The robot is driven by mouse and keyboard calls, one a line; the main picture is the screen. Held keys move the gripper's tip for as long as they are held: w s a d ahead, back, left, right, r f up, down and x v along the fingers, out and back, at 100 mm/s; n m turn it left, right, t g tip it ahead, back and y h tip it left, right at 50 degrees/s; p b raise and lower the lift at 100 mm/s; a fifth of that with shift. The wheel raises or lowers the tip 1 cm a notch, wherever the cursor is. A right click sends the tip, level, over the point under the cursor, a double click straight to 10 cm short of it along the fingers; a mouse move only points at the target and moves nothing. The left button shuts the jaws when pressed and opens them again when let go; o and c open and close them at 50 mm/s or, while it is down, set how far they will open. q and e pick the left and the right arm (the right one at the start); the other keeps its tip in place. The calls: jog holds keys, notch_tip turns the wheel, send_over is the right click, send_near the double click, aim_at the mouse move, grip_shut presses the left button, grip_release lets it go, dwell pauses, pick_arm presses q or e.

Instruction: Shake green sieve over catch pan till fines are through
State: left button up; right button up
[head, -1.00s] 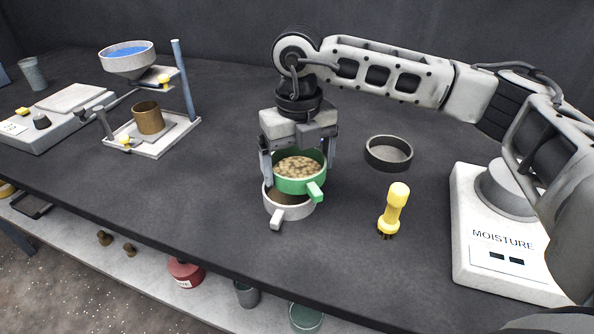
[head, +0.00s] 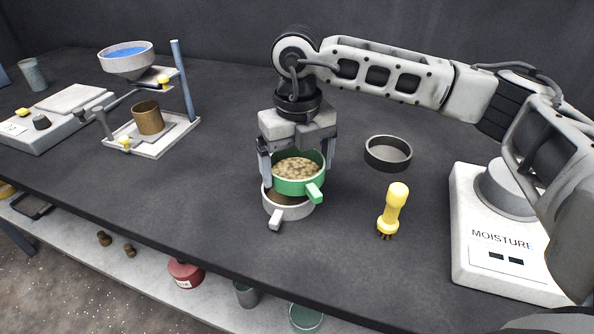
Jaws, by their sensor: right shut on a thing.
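The green sieve (head: 299,187) holds a layer of tan, coarse grains. My right gripper (head: 298,165) is shut on the green sieve, with its fingers on either side of the rim. The sieve is held just above a pale grey pan (head: 290,211), the catch pan, overlapping it in the picture and set slightly to the right. Dark brown material shows inside the pan at its left. The rest of the pan's inside is hidden by the sieve. My left gripper is not in view.
A dark shallow dish (head: 388,154) and a yellow brush (head: 393,208) are to the right. The white moisture meter (head: 500,254) stands at far right. A funnel stand (head: 150,140) and a scale (head: 60,118) are at the left. The bench between is clear.

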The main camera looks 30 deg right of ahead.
jog(key=shift+r+p, duration=1.6)
jog(key=shift+r, duration=1)
jog(key=shift+f, duration=0.1)
